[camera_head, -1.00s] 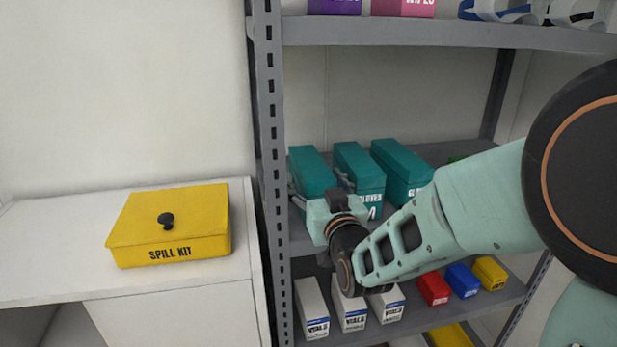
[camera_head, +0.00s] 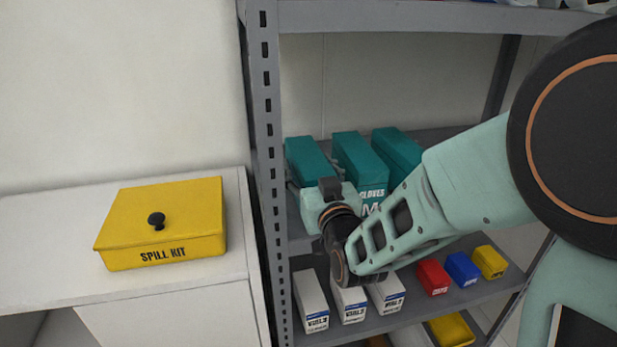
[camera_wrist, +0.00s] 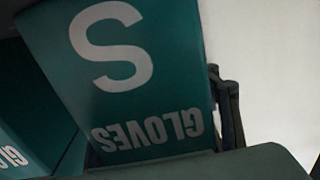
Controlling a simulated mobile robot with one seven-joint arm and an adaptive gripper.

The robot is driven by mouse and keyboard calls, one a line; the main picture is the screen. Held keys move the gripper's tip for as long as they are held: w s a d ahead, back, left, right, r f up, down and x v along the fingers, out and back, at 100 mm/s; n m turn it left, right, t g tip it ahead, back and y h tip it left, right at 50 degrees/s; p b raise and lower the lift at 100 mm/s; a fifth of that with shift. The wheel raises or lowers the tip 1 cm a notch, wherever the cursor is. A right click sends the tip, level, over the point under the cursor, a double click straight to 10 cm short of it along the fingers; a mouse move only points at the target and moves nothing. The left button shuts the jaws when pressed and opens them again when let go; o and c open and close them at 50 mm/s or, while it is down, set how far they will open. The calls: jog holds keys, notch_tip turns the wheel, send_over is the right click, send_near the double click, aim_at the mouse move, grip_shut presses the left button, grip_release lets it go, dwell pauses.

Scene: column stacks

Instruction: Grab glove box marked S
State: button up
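The glove box marked S (camera_wrist: 110,60) is teal with white lettering and fills much of the wrist view, its letters upside down there. In the head view it is the leftmost teal box (camera_head: 306,158) on the middle shelf (camera_head: 302,246); my gripper hides its front. My gripper (camera_head: 311,187) is at the front of this box. In the wrist view one dark finger lies along the box's right side, very close to it or touching. The other finger is mostly hidden, so whether the fingers are closed on the box is unclear.
A teal box marked M (camera_head: 362,165) stands just right of it, with another teal box (camera_head: 398,152) beyond. The rack post (camera_head: 266,150) is close on the left. White vials boxes (camera_head: 311,302) and small coloured boxes (camera_head: 433,277) stand below. A yellow spill kit (camera_head: 165,225) sits on the counter.

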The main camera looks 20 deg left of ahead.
jog(key=shift+r, duration=0.1)
jog(key=c, duration=1.2)
